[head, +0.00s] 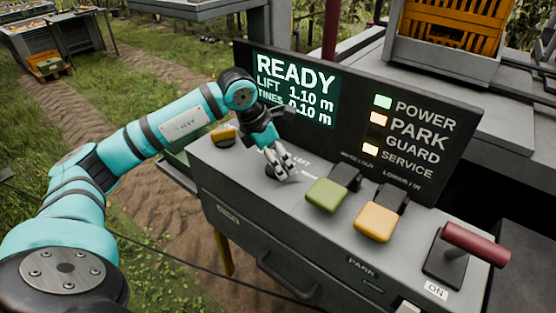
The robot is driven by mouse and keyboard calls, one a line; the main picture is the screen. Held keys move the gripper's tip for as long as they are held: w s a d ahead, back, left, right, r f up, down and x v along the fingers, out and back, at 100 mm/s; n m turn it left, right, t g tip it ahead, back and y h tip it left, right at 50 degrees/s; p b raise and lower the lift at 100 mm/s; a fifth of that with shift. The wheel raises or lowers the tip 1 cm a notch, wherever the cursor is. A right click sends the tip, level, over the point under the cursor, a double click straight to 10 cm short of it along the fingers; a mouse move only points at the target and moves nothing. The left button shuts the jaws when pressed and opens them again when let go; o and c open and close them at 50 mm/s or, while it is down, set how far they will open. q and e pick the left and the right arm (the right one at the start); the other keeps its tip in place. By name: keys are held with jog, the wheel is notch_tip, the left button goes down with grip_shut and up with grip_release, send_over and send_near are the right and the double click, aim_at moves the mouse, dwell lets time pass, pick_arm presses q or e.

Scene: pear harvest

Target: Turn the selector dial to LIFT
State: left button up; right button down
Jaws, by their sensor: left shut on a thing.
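My left gripper (280,172) reaches down from the left to the console top and is shut on the selector dial (270,172). The dial is small and dark, and my fingers hide most of it, so its pointer direction cannot be read. Small white lettering lies on the panel around it, partly covered and too small to read surely. The screen (296,90) behind reads READY, LIFT 1.10 m and TINES 0.10 m, partly covered by my wrist. My right gripper is not in view.
Right of the dial stand a green paddle (326,194) and a yellow paddle (374,221), then a red-handled lever (474,243) by an ON label. Lamps for POWER, PARK and SERVICE glow. An orange crate (458,25) stands behind.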

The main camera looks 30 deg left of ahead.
pick_arm(q)
jog(key=shift+w+r, duration=0.1)
dwell(0.3)
jog(key=o, duration=1.1)
jog(key=shift+o, duration=0.3)
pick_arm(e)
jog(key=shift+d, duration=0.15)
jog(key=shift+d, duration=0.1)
pick_arm(q)
jog(key=v, duration=1.2)
